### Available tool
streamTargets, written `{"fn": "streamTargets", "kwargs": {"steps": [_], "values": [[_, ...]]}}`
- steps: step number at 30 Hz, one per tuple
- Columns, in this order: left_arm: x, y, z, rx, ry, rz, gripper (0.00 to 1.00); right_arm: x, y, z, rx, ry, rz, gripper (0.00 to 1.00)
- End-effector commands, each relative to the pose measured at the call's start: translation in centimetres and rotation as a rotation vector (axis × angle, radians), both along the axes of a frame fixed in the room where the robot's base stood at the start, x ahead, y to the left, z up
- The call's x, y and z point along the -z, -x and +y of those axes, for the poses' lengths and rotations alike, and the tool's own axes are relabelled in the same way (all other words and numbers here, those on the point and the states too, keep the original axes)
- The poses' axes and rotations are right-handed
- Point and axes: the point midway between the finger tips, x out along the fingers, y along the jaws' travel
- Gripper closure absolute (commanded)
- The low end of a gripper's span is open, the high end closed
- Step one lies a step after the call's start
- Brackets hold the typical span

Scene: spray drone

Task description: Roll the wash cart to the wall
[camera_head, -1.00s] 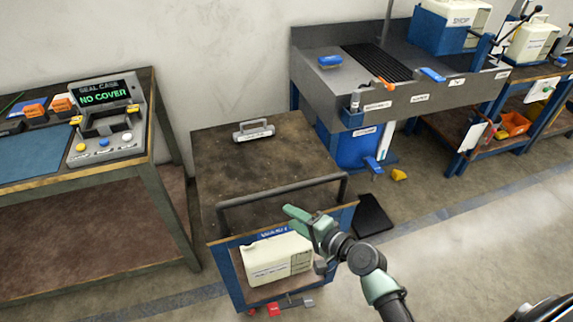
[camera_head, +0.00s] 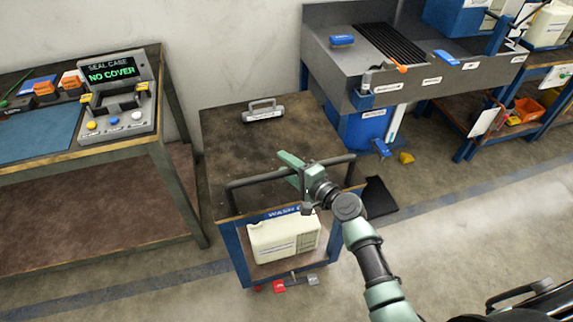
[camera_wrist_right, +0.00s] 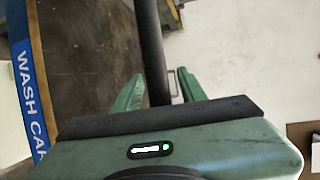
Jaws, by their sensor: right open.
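The wash cart (camera_head: 225,150) stands between the left bench and the sink, near the back wall (camera_head: 230,40). It has a dark top, blue frame and a dark push handle (camera_head: 250,180) along its near edge. A "WASH" label shows below the top, and also in the right wrist view (camera_wrist_right: 30,95). My right gripper (camera_head: 290,165) is at the right half of the handle. In the right wrist view its open fingers (camera_wrist_right: 158,92) stand on either side of the dark bar, with gaps visible. My left gripper is not in view.
A metal-handled item (camera_head: 263,112) lies on the cart top, and a cream jug (camera_head: 284,238) sits on its lower shelf. Red and grey pedals (camera_head: 279,286) show at the base. The bench (camera_head: 160,150) is close on the left. A black mat (camera_head: 379,198) lies right of the cart.

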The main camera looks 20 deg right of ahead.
Motion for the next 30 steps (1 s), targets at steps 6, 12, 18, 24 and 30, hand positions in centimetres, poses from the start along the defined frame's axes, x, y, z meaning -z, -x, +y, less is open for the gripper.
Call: {"fn": "streamTargets", "kwargs": {"steps": [6, 12, 18, 24, 30], "values": [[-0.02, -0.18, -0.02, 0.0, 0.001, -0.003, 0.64, 0.06, -0.04, 0.03, 0.0, 0.0, 0.001, 0.59], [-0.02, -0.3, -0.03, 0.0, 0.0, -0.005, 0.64, 0.06, -0.02, 0.01, 0.0, 0.0, 0.001, 1.0], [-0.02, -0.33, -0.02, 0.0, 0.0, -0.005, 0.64, 0.09, 0.0, -0.01, 0.0, 0.0, 0.001, 1.0], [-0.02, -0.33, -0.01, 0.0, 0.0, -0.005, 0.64, 0.12, 0.02, -0.02, 0.0, 0.001, 0.002, 1.0], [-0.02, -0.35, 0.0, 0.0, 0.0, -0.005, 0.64, 0.14, 0.02, -0.02, 0.0, 0.001, 0.002, 1.0]]}}
